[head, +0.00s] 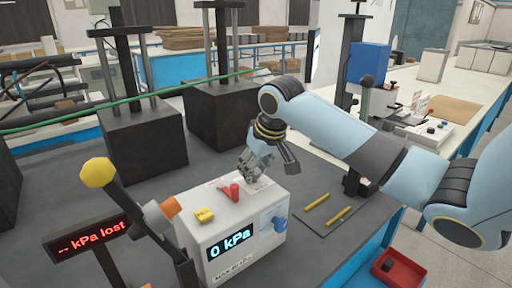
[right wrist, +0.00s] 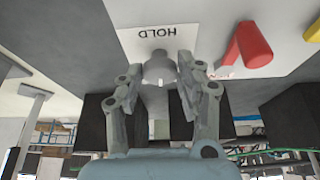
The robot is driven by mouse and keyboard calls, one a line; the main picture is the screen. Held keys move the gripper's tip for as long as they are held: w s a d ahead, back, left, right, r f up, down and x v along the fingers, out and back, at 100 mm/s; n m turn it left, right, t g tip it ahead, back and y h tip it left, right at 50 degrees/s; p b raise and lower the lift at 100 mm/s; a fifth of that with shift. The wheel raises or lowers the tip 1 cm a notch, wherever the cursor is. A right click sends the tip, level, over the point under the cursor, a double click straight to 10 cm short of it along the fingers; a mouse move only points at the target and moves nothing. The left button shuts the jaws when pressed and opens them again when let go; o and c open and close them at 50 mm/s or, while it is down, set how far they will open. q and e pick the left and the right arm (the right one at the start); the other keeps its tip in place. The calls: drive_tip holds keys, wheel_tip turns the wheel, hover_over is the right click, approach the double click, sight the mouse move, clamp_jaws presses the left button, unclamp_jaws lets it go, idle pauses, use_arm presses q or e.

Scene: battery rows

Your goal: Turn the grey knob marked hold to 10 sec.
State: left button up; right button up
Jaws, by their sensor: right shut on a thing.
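The grey knob (right wrist: 159,68) stands beside the printed word HOLD on a white plate (right wrist: 130,42) in the right wrist view; the word appears upside down there. The knob sits on top of the white box (head: 192,235), whose display reads 0 kPa. My right gripper (right wrist: 160,72) is shut on the grey knob, with a finger on each side. In the head view, my right gripper (head: 252,178) reaches down to the box top and mostly hides the knob. Its pointer and the 10 sec mark cannot be made out. My left gripper is not in view.
A red lever (head: 233,192) and a yellow knob (head: 204,214) stand close by on the box top. A blue knob (head: 279,224) is on its side. A yellow-tipped lever (head: 98,172) and a kPa lost sign (head: 90,238) stand left. Yellow sticks (head: 317,201) lie right.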

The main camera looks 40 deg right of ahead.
drive_tip(key=m+p, duration=0.1)
drive_tip(key=m+h+p, duration=0.1)
drive_tip(key=p, duration=0.1)
drive_tip(key=m+p, duration=0.1)
drive_tip(key=shift+w+a+r+m+h, duration=0.1)
drive_tip(key=shift+a+r+m+h, duration=0.05)
drive_tip(key=shift+r+m+h, duration=0.2)
drive_tip(key=shift+f+m+g+h+p, duration=0.25)
drive_tip(key=shift+m+p, duration=0.3)
drive_tip(key=shift+m, duration=0.3)
drive_tip(key=shift+m+g+h, duration=0.4)
drive_tip(key=shift+m+g, duration=0.05)
drive_tip(key=shift+m, duration=1.05)
drive_tip(key=shift+w, duration=0.1)
drive_tip(key=o, duration=1.1)
drive_tip(key=shift+f, duration=0.1)
drive_tip(key=v, duration=1.2)
drive_tip(key=shift+w, duration=0.1)
